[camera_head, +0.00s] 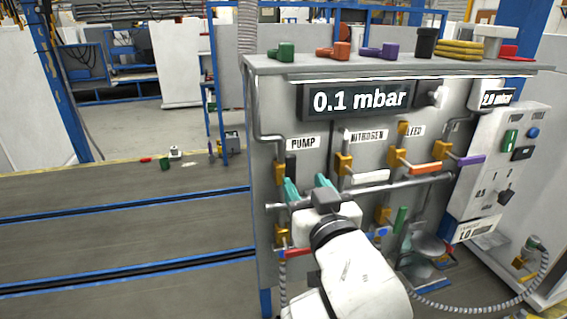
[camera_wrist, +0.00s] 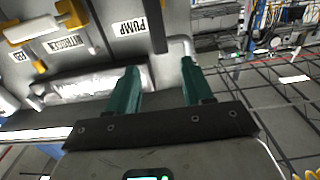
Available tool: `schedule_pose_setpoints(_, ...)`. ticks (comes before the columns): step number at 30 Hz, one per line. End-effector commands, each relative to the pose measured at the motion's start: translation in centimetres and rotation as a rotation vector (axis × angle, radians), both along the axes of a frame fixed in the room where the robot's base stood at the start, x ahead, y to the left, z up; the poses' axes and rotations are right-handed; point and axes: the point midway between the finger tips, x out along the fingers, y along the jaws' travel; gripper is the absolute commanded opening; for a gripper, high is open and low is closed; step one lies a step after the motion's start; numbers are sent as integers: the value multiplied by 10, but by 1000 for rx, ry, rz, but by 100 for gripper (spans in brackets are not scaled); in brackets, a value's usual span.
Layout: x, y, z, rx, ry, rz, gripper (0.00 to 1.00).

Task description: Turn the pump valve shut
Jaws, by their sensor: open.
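The PUMP label (camera_head: 303,143) is on the left of the grey panel; it also shows in the wrist view (camera_wrist: 130,27). Below it is a brass valve (camera_head: 279,172) with a dark upright handle (camera_head: 291,166). In the wrist view the dark handle (camera_wrist: 156,28) lies beyond the fingertips, in line with the gap between them. My gripper (camera_head: 304,181) is open with teal fingers, just below the handle in the head view. In the wrist view the gap (camera_wrist: 159,68) looks empty. Contact with the handle cannot be told, and my gripper hides part of the panel.
A grey pipe (camera_head: 425,182) crosses the panel near my gripper. Other valves have a white handle (camera_head: 370,177), an orange handle (camera_head: 425,168), a purple handle (camera_head: 472,160), and a red handle (camera_head: 298,252) below. The display (camera_head: 358,100) reads 0.1 mbar. Open floor lies left.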

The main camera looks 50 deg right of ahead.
Motion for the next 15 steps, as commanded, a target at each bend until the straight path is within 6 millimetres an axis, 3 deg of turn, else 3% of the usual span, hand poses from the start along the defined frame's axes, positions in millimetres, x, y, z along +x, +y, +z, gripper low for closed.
schedule_pose_setpoints(10,16,-10,-5,-1,-4,5,51)
schedule_pose_setpoints(15,44,-30,1,-2,5,3,51)
